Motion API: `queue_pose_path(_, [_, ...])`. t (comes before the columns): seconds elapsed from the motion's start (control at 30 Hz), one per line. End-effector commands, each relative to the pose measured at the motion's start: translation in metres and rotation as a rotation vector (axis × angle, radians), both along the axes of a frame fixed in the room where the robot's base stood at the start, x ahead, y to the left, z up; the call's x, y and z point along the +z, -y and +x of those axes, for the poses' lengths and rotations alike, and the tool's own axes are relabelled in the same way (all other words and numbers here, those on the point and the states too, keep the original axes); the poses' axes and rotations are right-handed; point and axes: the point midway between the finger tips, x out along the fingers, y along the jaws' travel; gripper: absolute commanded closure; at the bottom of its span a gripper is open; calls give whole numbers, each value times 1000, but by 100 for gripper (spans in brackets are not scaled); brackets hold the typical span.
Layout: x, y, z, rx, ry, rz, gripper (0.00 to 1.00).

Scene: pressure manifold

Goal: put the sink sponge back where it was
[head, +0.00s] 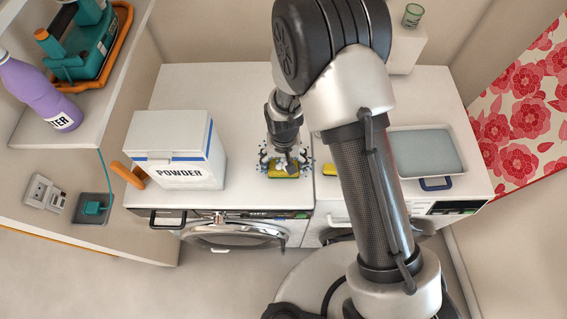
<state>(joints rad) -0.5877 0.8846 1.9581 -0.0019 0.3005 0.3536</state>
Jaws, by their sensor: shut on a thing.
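A yellow sponge-like block (284,171) is at the front of the white top of the left machine. My gripper (283,163) points down over it and is shut on it. The fingers and dark linkages hide much of its upper side. I cannot tell whether the block touches the surface or is held just above it. A second small yellow piece (328,169) shows to the right, partly hidden behind my arm. The picture does not mark where the sponge was before.
A white POWDER box (177,150) stands left of my gripper. A grey tray (425,152) lies on the right machine. A purple bottle (38,92) and a teal device (82,48) in an orange tray are on the left shelf. The white top behind the box is clear.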

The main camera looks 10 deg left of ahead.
Motion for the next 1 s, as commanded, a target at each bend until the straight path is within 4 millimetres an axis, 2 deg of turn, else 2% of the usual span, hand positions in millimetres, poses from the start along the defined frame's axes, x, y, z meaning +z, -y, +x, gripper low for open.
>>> queue_pose_path(0.3, [-3,0,1,0,1,1,41])
queue_pose_path(0.33, [-3,0,0,0,1,1,20])
queue_pose_path(0.6, [-2,0,0,0,1,0,2])
queue_pose_path(1.0, [-1,0,0,0,1,0,2])
